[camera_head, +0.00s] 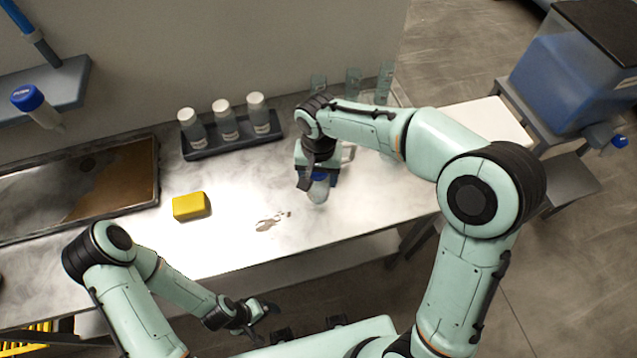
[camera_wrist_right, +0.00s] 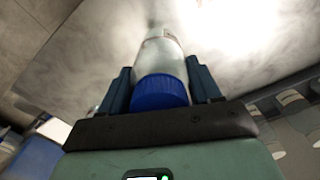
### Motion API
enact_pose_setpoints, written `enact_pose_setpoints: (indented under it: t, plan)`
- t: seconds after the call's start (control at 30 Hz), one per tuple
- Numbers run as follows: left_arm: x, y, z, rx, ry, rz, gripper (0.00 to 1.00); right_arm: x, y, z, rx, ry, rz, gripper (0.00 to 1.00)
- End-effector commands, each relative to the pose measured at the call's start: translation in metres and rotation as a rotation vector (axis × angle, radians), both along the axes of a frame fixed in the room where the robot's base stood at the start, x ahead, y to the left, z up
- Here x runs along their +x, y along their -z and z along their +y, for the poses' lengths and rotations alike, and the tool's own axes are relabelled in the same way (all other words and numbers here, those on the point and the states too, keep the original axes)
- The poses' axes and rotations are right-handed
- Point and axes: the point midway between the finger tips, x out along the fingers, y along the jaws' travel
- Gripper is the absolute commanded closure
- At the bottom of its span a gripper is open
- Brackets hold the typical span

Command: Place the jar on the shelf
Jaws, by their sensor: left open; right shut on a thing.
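The jar (camera_wrist_right: 160,54) is clear with a blue lid (camera_wrist_right: 160,92). In the right wrist view it sits between the two fingers of my right gripper (camera_wrist_right: 161,80), which is shut on it by the lid end. In the head view my right gripper (camera_head: 318,180) holds the jar (camera_head: 318,193) over the bright worktop; the gripper partly hides it. I cannot tell whether its base touches the worktop. A grey-blue shelf (camera_head: 68,75) is on the wall at the upper left. My left gripper (camera_head: 262,318) is open and empty, in front of the worktop.
A blue-capped container (camera_head: 30,100) is at the shelf's front. White-capped bottles (camera_head: 225,120) stand in a dark rack at the worktop's back. A yellow block (camera_head: 190,206), a small spill (camera_head: 268,220) and a dark-framed tray (camera_head: 120,205) are left of the jar. Glassware (camera_head: 353,82) stands behind my right arm.

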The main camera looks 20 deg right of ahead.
Motion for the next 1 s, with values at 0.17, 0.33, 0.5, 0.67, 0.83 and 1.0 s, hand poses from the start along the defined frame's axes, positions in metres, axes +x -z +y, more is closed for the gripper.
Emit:
enact_pose_setpoints:
  t: [0.17, 0.33, 0.5, 0.67, 0.83, 1.0]
  plan:
    - [-0.002, 0.004, 0.000, 0.000, 0.000, 0.002, 0.08, -0.001, 0.030, -0.001, -0.002, 0.000, 0.005, 0.67]
    - [-0.003, 0.004, 0.000, 0.000, 0.000, 0.003, 0.08, 0.000, 0.039, 0.000, -0.001, 0.001, 0.003, 0.67]
    - [-0.003, 0.004, 0.000, 0.000, 0.000, 0.003, 0.08, 0.000, 0.039, 0.000, -0.001, 0.000, 0.001, 0.67]
    - [-0.005, 0.007, 0.000, 0.000, 0.000, 0.006, 0.08, -0.001, 0.043, 0.000, -0.001, 0.000, 0.003, 0.67]
    - [-0.005, 0.007, 0.000, 0.000, 0.000, 0.006, 0.08, 0.000, 0.042, 0.000, -0.001, 0.000, 0.003, 0.12]
    - [-0.005, 0.007, 0.000, 0.000, 0.000, 0.006, 0.08, 0.000, 0.042, 0.000, -0.001, 0.000, 0.003, 0.12]
